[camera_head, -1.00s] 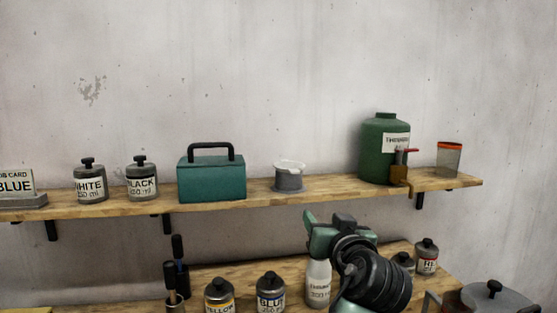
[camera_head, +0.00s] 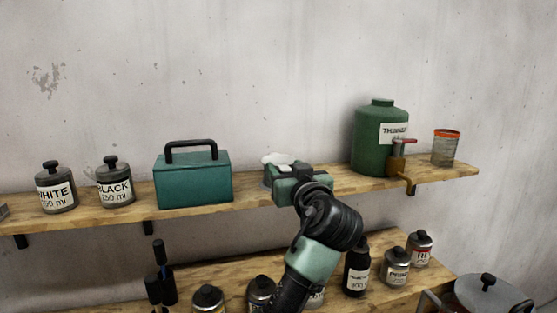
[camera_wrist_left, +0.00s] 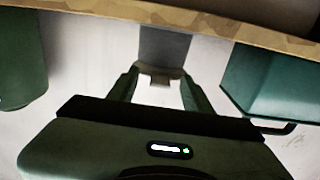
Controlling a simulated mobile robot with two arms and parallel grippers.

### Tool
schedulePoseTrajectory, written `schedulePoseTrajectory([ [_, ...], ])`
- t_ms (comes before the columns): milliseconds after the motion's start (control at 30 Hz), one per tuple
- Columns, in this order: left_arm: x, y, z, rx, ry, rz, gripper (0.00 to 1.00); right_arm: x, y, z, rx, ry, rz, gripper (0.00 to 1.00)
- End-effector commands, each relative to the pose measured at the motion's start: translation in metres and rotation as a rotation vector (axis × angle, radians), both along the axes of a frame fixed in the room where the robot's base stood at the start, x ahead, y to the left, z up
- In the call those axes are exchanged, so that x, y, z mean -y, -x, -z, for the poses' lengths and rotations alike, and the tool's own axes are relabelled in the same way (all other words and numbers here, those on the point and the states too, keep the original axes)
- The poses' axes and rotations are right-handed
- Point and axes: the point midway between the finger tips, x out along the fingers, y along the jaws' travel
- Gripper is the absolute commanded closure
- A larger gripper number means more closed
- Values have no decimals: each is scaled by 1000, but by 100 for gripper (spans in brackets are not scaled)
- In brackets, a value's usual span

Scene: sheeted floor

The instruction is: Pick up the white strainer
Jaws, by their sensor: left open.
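The white strainer (camera_head: 275,158) sits on top of a small grey cup (camera_head: 267,179) on the upper wooden shelf. My left gripper (camera_head: 286,172) is raised in front of them and hides most of the cup and part of the strainer. In the left wrist view, which looks upside down, the grey cup (camera_wrist_left: 165,45) stands beyond the two fingertips. The pale strainer (camera_wrist_left: 158,77) shows between those fingers, and the gap around it looks clear. The left gripper is open and holds nothing. My right gripper is out of view.
A teal toolbox (camera_head: 193,180) stands left of the cup. A green thinner tank (camera_head: 378,145) with a tap (camera_head: 399,163) stands to the right. The lower shelf (camera_head: 205,277) holds several bottles and jars. Shelf room is free on both sides of the cup.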

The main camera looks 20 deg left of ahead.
Motion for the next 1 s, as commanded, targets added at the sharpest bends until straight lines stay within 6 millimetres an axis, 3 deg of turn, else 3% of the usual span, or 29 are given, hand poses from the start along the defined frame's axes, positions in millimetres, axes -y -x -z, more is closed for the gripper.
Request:
schedulePoseTrajectory([
  [267,-2,-3,1,0,1,1,50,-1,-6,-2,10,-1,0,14],
  [433,-2,-3,1,0,1,1,97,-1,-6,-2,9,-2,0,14],
  [467,-2,-3,1,0,1,1,100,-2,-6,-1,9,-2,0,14],
  [800,-2,-3,0,0,1,0,100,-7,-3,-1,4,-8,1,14],
  [1000,-2,-3,-16,4,2,1,100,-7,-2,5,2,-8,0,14],
])
